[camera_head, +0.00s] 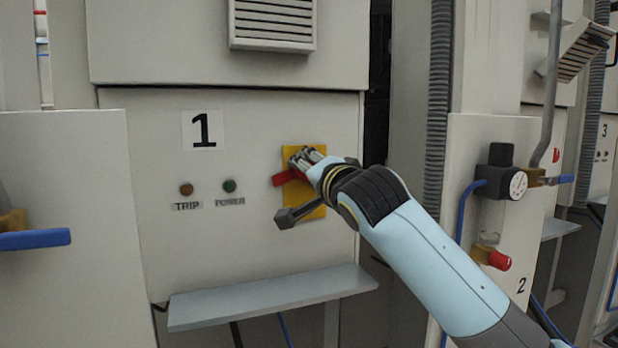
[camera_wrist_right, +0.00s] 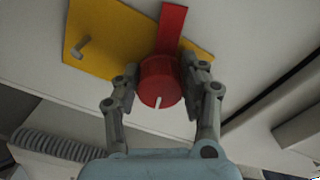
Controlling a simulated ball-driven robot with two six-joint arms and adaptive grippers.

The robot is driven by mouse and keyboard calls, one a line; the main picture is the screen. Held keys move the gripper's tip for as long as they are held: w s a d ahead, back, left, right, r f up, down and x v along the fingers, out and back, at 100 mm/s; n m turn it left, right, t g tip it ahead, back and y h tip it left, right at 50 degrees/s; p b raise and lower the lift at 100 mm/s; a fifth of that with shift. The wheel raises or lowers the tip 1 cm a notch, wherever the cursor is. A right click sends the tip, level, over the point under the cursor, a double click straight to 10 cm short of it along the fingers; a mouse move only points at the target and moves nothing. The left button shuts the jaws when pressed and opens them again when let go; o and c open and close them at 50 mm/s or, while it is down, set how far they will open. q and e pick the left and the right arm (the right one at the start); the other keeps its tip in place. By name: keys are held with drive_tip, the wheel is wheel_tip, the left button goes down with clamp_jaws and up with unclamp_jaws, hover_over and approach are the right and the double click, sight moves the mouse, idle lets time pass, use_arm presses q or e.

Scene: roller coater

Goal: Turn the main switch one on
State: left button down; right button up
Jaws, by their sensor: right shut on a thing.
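The main switch is a red rotary knob with a flat red handle on a yellow plate, on the cabinet panel marked 1. In the right wrist view the red knob (camera_wrist_right: 160,82) has a white mark on its face, and its handle (camera_wrist_right: 172,28) sticks out toward the top. The yellow plate (camera_head: 305,208) shows behind my right gripper (camera_head: 305,158) in the head view, with the red handle (camera_head: 284,178) pointing left. My right gripper's fingers (camera_wrist_right: 158,92) are shut on the knob, one on each side. My left gripper is out of view.
A TRIP lamp (camera_head: 186,190) and a POWER lamp (camera_head: 229,186) sit left of the switch. A grey shelf (camera_head: 270,297) juts out below. A vent (camera_head: 272,22) is above. A valve with a gauge (camera_head: 517,185) stands on the right cabinet.

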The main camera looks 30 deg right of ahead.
drive_tip(key=shift+r+m+b, duration=0.1)
drive_tip(key=shift+m+b, duration=0.25)
drive_tip(key=shift+m, duration=1.65)
drive_tip(key=o, duration=1.2)
drive_tip(key=v, duration=1.2)
